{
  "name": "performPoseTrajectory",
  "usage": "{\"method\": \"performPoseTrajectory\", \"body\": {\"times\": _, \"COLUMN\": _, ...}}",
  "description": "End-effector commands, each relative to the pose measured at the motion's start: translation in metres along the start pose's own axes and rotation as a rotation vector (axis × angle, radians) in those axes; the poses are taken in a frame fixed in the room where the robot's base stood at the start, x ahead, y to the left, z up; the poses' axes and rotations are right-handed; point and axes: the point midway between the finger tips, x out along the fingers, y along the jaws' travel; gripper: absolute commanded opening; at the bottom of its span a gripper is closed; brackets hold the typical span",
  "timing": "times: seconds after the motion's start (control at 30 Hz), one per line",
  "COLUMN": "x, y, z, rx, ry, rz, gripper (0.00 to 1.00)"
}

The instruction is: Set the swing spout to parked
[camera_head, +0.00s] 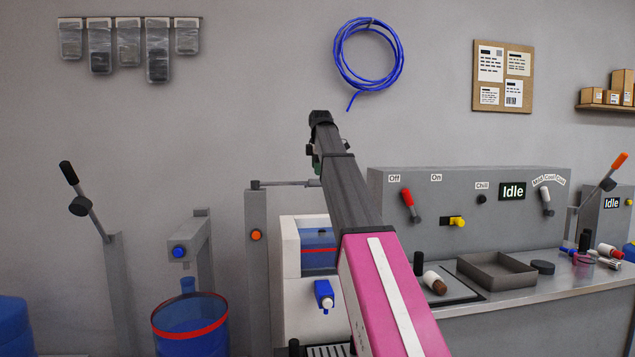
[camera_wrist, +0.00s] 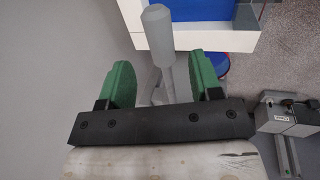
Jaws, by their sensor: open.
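A grey post (camera_head: 257,270) with an orange button carries a thin horizontal arm (camera_head: 285,184) at its top, which looks like the swing spout. The arm points right, and its far end is hidden by my gripper. My gripper (camera_head: 316,158) is at that end, in front of the wall. In the wrist view my gripper (camera_wrist: 160,85) is open, with its two green fingers apart. A grey round-ended rod (camera_wrist: 158,38) lies between and beyond the fingers, with visible gaps on both sides. I cannot tell surely that this rod is the arm's end.
A white unit with a blue tank (camera_head: 318,245) stands close under the arm. A blue bucket (camera_head: 190,325) with a red band stands left of the post, near a tall lever (camera_head: 85,205). A grey control panel (camera_head: 450,205) and bench stand to the right.

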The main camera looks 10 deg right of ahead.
Motion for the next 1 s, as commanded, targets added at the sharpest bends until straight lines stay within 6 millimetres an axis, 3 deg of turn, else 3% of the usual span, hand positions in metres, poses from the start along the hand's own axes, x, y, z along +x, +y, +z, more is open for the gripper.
{"method": "performPoseTrajectory", "body": {"times": 0.1, "x": 0.022, "y": -0.001, "z": 0.0, "rx": 0.0, "ry": 0.0, "rz": -0.002, "gripper": 0.58}}
{"method": "performPoseTrajectory", "body": {"times": 0.3, "x": 0.046, "y": -0.001, "z": 0.0, "rx": 0.0, "ry": 0.0, "rz": 0.0, "gripper": 0.58}}
{"method": "performPoseTrajectory", "body": {"times": 0.73, "x": 0.056, "y": 0.0, "z": 0.0, "rx": 0.0, "ry": 0.0, "rz": 0.001, "gripper": 0.58}}
{"method": "performPoseTrajectory", "body": {"times": 0.77, "x": 0.056, "y": 0.0, "z": 0.0, "rx": 0.0, "ry": 0.0, "rz": 0.001, "gripper": 0.55}}
{"method": "performPoseTrajectory", "body": {"times": 0.93, "x": 0.055, "y": 0.0, "z": 0.0, "rx": 0.0, "ry": 0.0, "rz": 0.001, "gripper": 0.0}}
{"method": "performPoseTrajectory", "body": {"times": 1.0, "x": 0.055, "y": 0.0, "z": 0.0, "rx": 0.0, "ry": 0.0, "rz": 0.001, "gripper": 0.0}}
